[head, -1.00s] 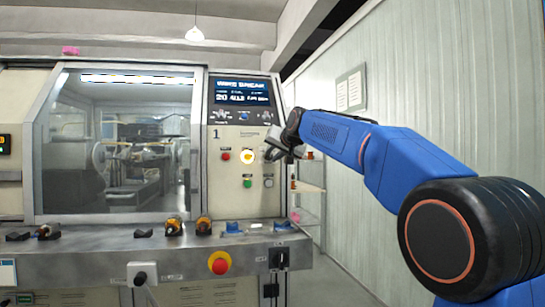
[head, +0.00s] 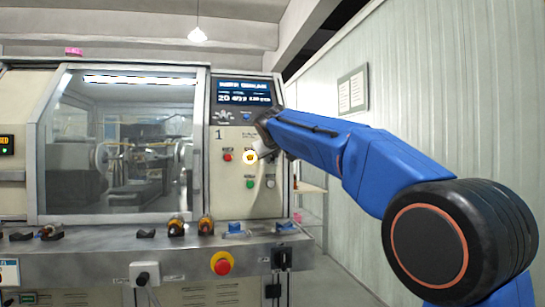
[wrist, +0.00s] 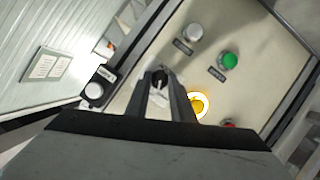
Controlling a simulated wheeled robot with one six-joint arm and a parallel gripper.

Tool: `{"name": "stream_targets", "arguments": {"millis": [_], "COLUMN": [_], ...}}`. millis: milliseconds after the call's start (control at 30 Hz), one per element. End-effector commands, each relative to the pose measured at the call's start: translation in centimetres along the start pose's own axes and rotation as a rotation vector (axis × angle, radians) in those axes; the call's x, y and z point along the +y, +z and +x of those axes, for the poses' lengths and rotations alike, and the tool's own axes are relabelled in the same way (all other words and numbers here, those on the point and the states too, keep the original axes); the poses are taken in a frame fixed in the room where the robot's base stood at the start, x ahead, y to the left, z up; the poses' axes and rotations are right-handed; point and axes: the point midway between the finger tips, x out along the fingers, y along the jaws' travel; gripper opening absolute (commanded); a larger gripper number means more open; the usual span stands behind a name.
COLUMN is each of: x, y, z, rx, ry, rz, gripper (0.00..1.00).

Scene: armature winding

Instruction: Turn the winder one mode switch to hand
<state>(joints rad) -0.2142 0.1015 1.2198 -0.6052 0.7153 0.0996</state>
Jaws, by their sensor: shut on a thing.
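The winder marked 1 has a cream control panel (head: 222,180) to the right of its window. My gripper (head: 262,150) is at the panel's right side, right of the lit yellow button (head: 249,157). In the wrist view, my gripper's fingers (wrist: 160,84) are closed around a small dark knob (wrist: 160,76) on the panel, which appears to be the mode switch. The fingers cover most of it, so its pointer and setting cannot be read. In the head view my arm hides the knob.
Close by on the panel are a green button (wrist: 230,60), a grey-white button (wrist: 193,32) and a red button (head: 227,155). A display (head: 245,92) sits above. Below, a metal ledge (head: 110,243) carries orange-and-black parts and a red emergency stop (head: 221,263). A pale wall stands right.

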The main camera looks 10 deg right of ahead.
Motion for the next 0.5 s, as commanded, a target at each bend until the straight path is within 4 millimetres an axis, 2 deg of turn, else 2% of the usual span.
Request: {"name": "stream_targets", "arguments": {"millis": [200,500], "x": [-0.29,-0.36], "y": [0.11,0.17], "z": [0.04,0.07], "rx": [-0.003,-0.003], "ry": [0.058,0.105], "rz": [-0.144,-0.257], "gripper": [0.0,0.0]}}
